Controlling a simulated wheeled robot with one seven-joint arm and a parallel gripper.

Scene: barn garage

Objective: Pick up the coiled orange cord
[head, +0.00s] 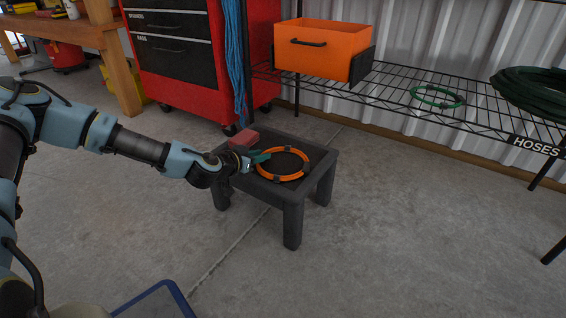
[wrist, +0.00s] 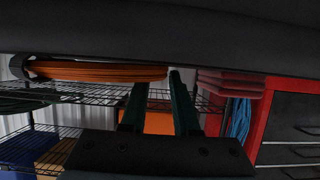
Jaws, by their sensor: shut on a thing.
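The coiled orange cord (head: 289,178) lies flat as a ring, with dark ties around it, on a low dark grey stool (head: 293,208). My gripper (head: 261,157), with green fingers, reaches in from the left and is shut on the cord's near left side. In the wrist view the cord (wrist: 95,71) shows as an orange band whose end lies between the green fingertips (wrist: 161,80). The exact contact is small in the head view. The cord still appears to rest on the stool top.
Behind are a red tool chest (head: 180,85) and a wire shelf (head: 395,101) with an orange bin (head: 318,52) and green hoses (head: 530,92). Floor in front is clear.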

